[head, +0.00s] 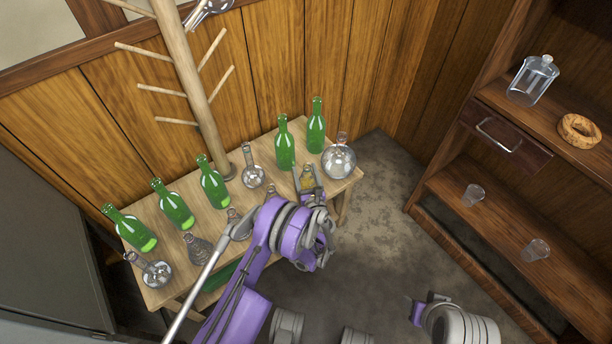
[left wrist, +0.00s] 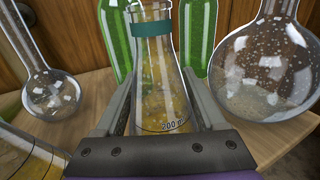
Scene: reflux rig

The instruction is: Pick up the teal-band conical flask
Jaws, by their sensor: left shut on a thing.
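The teal-band conical flask (left wrist: 158,80) stands upright in the left wrist view, with a teal band on its neck, yellowish contents and a "200" mark low on its wall. My left gripper (left wrist: 157,112) has one finger on each side of its lower body and is shut on it. In the head view the flask (head: 307,179) is small, at the front right of the wooden bench, partly hidden by my left gripper (head: 308,190). Whether its base touches the bench is hidden. Part of my right arm shows at the lower right of the head view; its fingers cannot be made out.
Green bottles (head: 285,145) stand behind the flask. A round-bottom flask (head: 339,162) is close on its right and a smaller one (head: 253,175) on its left. More glassware fills the bench's left. A peg rack (head: 190,75) rises behind; a shelf unit (head: 500,210) stands right.

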